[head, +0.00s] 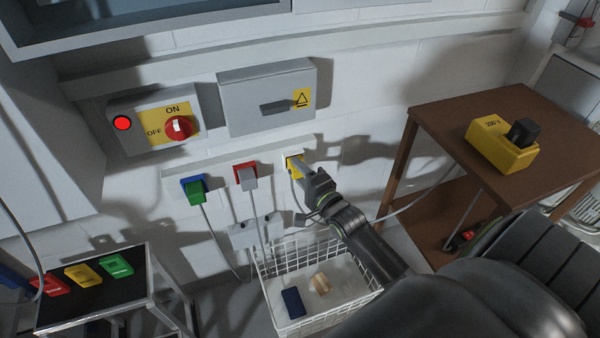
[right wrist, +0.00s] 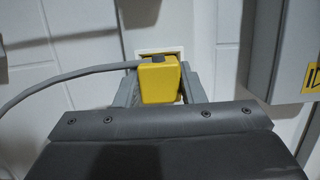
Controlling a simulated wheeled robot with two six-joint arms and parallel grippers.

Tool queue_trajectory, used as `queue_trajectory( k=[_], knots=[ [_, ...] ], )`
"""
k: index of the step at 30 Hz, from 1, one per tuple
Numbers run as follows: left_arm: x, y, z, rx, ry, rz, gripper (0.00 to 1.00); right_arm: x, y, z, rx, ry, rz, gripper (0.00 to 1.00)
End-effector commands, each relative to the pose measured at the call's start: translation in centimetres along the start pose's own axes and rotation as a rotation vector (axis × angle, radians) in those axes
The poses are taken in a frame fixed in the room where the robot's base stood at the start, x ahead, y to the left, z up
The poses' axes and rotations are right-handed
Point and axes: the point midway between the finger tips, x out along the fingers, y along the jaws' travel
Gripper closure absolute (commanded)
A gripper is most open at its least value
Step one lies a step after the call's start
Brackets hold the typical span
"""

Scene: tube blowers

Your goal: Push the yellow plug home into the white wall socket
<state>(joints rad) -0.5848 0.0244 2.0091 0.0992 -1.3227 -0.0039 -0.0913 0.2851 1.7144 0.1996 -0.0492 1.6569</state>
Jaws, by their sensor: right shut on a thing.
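The yellow plug (right wrist: 160,80) is at the white wall socket (right wrist: 176,53), whose rim shows behind it in the right wrist view. My right gripper (head: 302,168) is shut on the plug in the head view, with a finger on each side of it in the wrist view. The yellow plug (head: 293,169) and the white socket (head: 287,157) are partly hidden by the gripper in the head view. I cannot tell how deep the plug sits. A grey cable (right wrist: 80,75) leaves the plug to the left. My left gripper is not in view.
Left of the yellow plug, a grey plug sits at a red socket (head: 244,169) and a green plug (head: 195,192) at a blue socket. A white wire basket (head: 290,328) stands below. A brown table (head: 450,112) with a yellow box (head: 500,148) is at right. A grey box (head: 265,97) hangs above.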

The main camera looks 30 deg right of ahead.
Motion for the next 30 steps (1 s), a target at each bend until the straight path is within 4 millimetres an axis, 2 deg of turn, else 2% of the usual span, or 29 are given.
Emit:
queue_trajectory(
  k=[14, 15, 20, 30],
  knots=[
    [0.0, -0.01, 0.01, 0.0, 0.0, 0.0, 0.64, 0.41, 0.0, -0.11, 0.0, 0.0, 0.0, 0.92],
    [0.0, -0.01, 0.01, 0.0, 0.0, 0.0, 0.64, 0.4, 0.0, -0.11, 0.0, 0.0, 0.0, 0.6],
    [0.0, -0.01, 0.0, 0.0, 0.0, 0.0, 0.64, 0.39, 0.01, -0.11, 0.0, 0.0, 0.0, 0.39],
    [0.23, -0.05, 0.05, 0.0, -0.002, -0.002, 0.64, 0.38, 0.04, -0.11, 0.0, 0.0, 0.001, 0.39]
  ],
)
